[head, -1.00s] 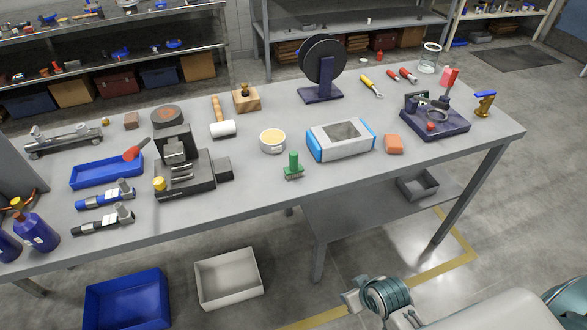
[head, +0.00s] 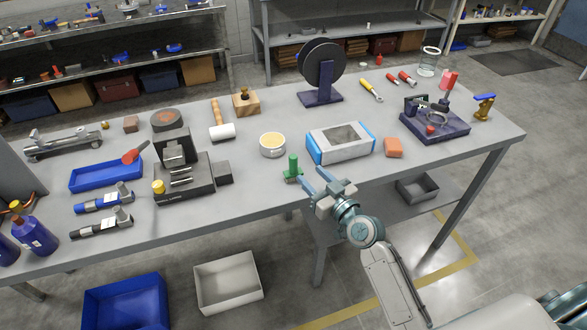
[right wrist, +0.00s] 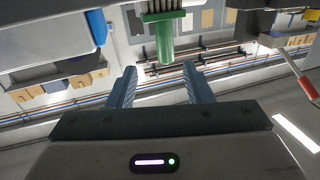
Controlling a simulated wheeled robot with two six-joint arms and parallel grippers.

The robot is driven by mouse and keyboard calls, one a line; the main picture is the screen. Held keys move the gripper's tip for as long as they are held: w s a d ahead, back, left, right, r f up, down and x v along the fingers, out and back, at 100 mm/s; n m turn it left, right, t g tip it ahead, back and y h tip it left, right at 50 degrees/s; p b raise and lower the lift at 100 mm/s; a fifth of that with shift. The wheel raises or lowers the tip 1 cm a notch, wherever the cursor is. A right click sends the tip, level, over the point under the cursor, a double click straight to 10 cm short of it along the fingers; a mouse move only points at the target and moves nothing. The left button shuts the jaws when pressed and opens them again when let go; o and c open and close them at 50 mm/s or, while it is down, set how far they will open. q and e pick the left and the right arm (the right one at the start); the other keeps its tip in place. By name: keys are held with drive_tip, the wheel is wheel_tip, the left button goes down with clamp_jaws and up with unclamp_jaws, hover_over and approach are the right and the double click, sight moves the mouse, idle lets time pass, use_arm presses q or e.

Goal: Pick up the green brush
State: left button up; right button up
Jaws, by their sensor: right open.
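The green brush (head: 293,168) stands with its handle up near the front edge of the grey table (head: 250,195). My right gripper (head: 311,179) is open and empty, just to the right of the brush at the table's front edge. In the right wrist view the brush's green handle (right wrist: 164,42) shows at the top middle, beyond the gap between the two open fingers (right wrist: 159,82). The fingers do not close around it. My left gripper is not in view.
A white and blue box (head: 340,155) and an orange block (head: 393,147) lie right of the brush. A round tin (head: 272,151) stands behind it. A black device (head: 180,183) stands to the left. The table between them is clear.

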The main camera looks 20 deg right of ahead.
sight(296, 163)
drive_tip(key=x, duration=0.3)
drive_tip(key=shift+w+a, duration=0.1)
drive_tip(key=shift+w, duration=0.05)
drive_tip(key=p+x, duration=0.1)
drive_tip(key=x, duration=0.1)
drive_tip(key=p+x, duration=0.1)
drive_tip(key=x, duration=0.2)
drive_tip(key=shift+a+r+p, duration=0.2)
drive_tip(key=shift+a+p, duration=0.15)
drive_tip(key=shift+f, duration=0.15)
clamp_jaws()
